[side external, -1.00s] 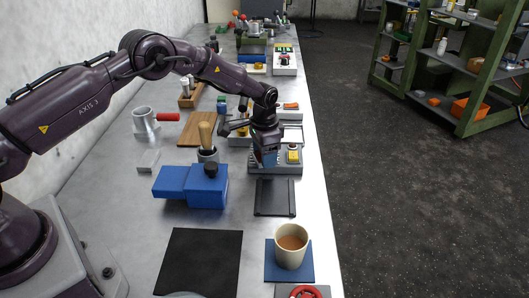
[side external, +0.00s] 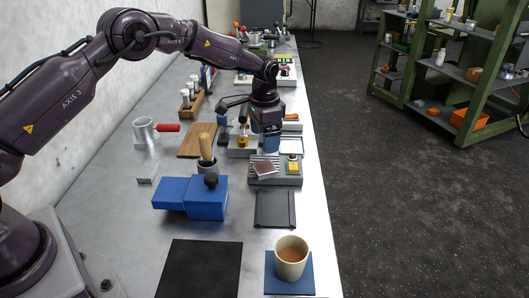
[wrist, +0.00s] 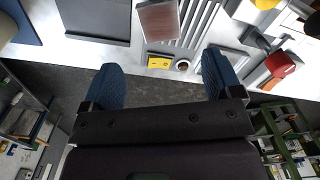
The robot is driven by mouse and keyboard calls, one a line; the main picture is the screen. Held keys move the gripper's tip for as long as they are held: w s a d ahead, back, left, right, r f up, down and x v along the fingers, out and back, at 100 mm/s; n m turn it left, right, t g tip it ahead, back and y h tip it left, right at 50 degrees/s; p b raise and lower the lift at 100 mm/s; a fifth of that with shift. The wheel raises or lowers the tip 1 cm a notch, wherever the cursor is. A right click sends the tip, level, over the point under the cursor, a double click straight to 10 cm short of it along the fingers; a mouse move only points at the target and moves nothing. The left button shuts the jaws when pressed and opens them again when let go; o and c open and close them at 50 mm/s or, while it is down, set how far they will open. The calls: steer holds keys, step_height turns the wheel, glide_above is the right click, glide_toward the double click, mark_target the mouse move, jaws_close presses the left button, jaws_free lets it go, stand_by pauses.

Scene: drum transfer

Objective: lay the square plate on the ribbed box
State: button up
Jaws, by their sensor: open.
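The square plate (side external: 265,170) is a small reddish-brown panel with a pale edge. It lies on the near left part of the grey ribbed box (side external: 265,157), slightly turned. In the wrist view the plate (wrist: 158,20) covers part of the ribs (wrist: 196,22); whether it overhangs the box's near edge I cannot tell. My gripper (side external: 270,141) is above and beyond the box, clear of the plate. In the wrist view its two blue fingers (wrist: 160,78) are wide apart with nothing between them.
A yellow button unit (side external: 293,165) is on the box's right end. A dark tray (side external: 274,209) lies in front of the box. A mug (side external: 291,258) stands nearer.

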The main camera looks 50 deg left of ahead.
steer(key=shift+r, duration=1.5)
steer(key=s+d+r+n+t, duration=0.1)
steer(key=s+r, duration=0.6)
steer(key=r, duration=0.3)
steer(key=s+d+r+n+t, duration=0.1)
steer(key=s+r+t, duration=0.1)
steer(key=s+r, duration=0.6)
steer(key=s+r+n+t, duration=0.1)
steer(key=s+n+t, duration=0.1)
steer(key=s, duration=1.7)
steer(key=shift+s+d+r+n+t, duration=0.2)
steer(key=shift+s+d+n+t, duration=0.1)
steer(key=shift+s+d, duration=0.1)
